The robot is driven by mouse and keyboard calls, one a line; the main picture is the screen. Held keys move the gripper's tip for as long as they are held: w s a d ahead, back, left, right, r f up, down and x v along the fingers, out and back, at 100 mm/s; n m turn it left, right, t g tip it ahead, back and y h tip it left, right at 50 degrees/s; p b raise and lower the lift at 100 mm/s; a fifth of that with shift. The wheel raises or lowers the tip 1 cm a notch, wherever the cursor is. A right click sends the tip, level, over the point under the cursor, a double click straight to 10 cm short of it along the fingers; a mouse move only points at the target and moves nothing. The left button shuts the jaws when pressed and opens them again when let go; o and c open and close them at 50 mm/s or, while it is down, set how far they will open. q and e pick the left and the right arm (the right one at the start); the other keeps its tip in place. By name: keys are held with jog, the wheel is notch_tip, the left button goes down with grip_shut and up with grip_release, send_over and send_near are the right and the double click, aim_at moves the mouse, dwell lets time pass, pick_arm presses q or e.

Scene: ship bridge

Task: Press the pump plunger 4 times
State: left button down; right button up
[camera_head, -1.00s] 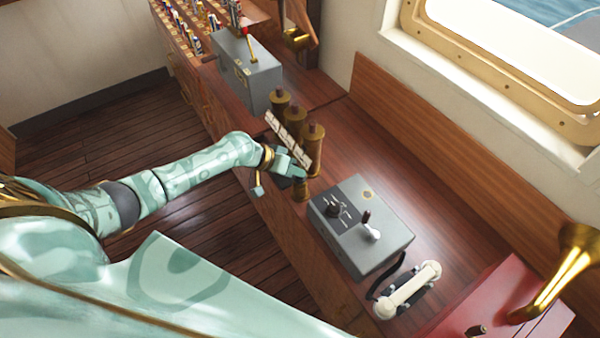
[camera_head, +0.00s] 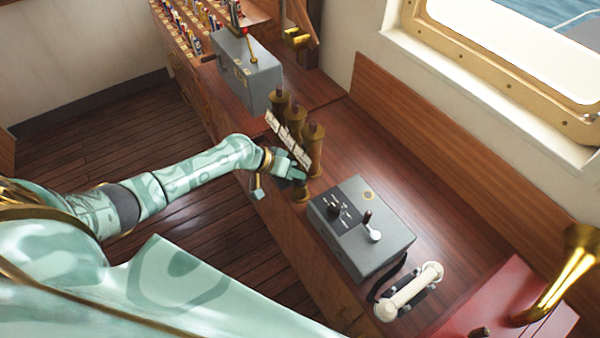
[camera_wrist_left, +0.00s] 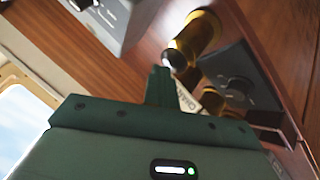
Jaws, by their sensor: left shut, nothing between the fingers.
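A dark plate with a knob (camera_wrist_left: 237,90) is beside the cylinder. My right gripper is not in view.
Brass cylinders (camera_head: 315,150) with a white label strip stand right behind the gripper. A grey control box (camera_head: 385,235) and a white handset (camera_head: 408,291) are to the right. Another grey box (camera_head: 262,80) stands farther back. The console top by the wall is clear.

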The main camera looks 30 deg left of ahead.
aim_at(296, 180)
pick_arm(q)
jog(key=shift+r+p, duration=1.65)
jog(key=shift+r, duration=0.3)
notch_tip(296, 180, up, 5)
jog(key=p, duration=0.4)
